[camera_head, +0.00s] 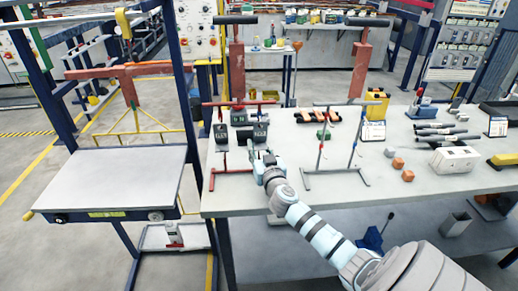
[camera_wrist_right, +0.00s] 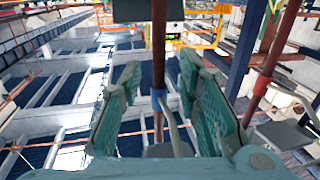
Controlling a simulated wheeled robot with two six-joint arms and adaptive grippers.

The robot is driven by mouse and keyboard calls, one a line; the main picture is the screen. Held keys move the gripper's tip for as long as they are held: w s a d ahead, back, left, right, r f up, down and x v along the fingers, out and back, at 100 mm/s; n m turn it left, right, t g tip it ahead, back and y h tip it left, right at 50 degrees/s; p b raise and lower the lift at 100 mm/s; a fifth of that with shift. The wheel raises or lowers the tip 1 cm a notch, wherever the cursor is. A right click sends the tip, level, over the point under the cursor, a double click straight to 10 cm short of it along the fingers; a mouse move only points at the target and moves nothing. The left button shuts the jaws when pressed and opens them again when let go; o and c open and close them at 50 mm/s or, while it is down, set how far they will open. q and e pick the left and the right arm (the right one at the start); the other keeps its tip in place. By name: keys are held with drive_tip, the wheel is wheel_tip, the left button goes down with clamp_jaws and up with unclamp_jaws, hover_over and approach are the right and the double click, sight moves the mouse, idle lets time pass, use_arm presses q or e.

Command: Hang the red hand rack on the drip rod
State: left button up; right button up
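A red rack (camera_head: 222,143) stands on the near left part of the table, with a red top bar, a red foot and two dark plates hanging in it. My right gripper (camera_head: 265,158) is at its right side. In the right wrist view my right gripper (camera_wrist_right: 159,78) is open, its teal fingers on either side of a dark red post (camera_wrist_right: 158,40) with a blue band; I cannot tell if they touch it. A red-brown beam (camera_head: 100,72) crosses the left stand above a pale sloped tray (camera_head: 110,182); I cannot tell which bar is the drip rod. My left gripper is out of view.
A grey-footed stand (camera_head: 340,172) with thin red and blue posts stands right of my gripper. Orange blocks (camera_head: 397,163), a white box (camera_head: 455,160) and grey cylinders lie farther right. A yellow wire frame (camera_head: 135,122) is below the beam.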

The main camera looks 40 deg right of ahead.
sight(262, 139)
clamp_jaws()
idle(0.4)
drive_tip(key=shift+r, duration=0.15)
drive_tip(key=shift+r+p, duration=0.65)
drive_tip(key=shift+r, duration=0.05)
drive_tip(key=shift+r+p, duration=0.35)
drive_tip(key=shift+r, duration=0.25)
drive_tip(key=shift+r+p, duration=1.05)
drive_tip(key=shift+r, duration=0.35)
